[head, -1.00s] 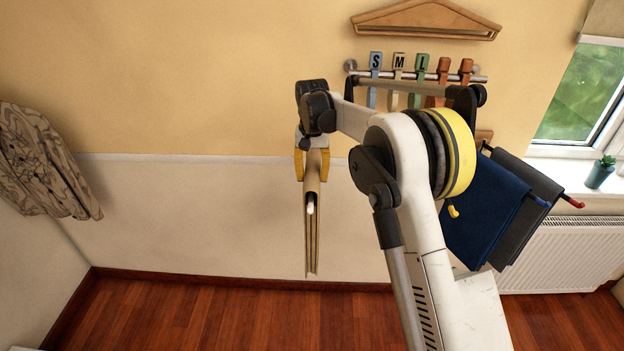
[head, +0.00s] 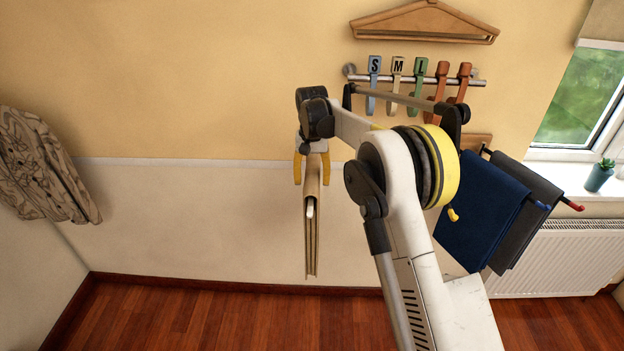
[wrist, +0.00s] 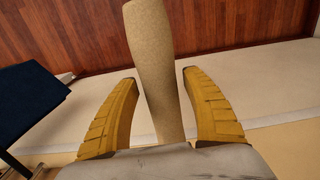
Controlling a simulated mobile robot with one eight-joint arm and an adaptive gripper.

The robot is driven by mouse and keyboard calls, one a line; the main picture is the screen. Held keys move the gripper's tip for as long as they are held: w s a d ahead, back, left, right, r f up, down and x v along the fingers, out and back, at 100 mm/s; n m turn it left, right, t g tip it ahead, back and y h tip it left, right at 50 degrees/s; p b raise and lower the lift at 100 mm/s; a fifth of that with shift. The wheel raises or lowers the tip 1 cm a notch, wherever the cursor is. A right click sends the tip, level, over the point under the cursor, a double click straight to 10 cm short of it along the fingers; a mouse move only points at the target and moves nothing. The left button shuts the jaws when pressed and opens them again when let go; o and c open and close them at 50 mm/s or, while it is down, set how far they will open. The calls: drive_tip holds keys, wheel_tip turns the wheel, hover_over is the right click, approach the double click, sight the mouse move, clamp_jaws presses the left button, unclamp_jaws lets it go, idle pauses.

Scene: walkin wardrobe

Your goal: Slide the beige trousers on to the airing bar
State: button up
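The beige trousers (head: 312,240) hang folded, seen nearly end-on, in the middle of the head view. A white rounded tip (head: 310,207) shows inside their fold, with a layer hanging down on each side. It looks like the end of the airing bar; the rest of that bar is hidden by the cloth. My gripper (head: 311,183) is above the trousers, its yellow fingers astride the fold. In the wrist view the trousers (wrist: 153,60) run between the fingers, with a gap on both sides. The gripper looks open.
Navy trousers (head: 480,210) and dark grey trousers (head: 527,215) hang on coloured-tipped bars to the right. Above them is a rail with size markers (head: 398,75) and a wooden hanger (head: 425,22). A patterned garment (head: 42,165) hangs far left. The floor below is clear.

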drive_tip(key=shift+o, duration=0.2)
wheel_tip(320, 180, up, 12)
drive_tip(key=shift+s, duration=0.1)
drive_tip(key=s+d+r+t+b, duration=0.25)
drive_tip(key=s+d, duration=0.25)
drive_tip(key=s, duration=0.5)
drive_tip(key=s+d+r+t+b, duration=0.15)
drive_tip(key=s+d+b, duration=0.25)
drive_tip(key=s, duration=0.6)
drive_tip(key=s+d+f+t+b, duration=0.1)
drive_tip(key=s+d+f+b, duration=0.1)
drive_tip(key=s+f, duration=0.5)
drive_tip(key=s+d+f+n+t+b, duration=0.1)
drive_tip(key=s+d+f+t+b, duration=0.1)
drive_tip(key=s+f, duration=0.5)
drive_tip(key=s+d, duration=0.1)
drive_tip(key=s, duration=0.5)
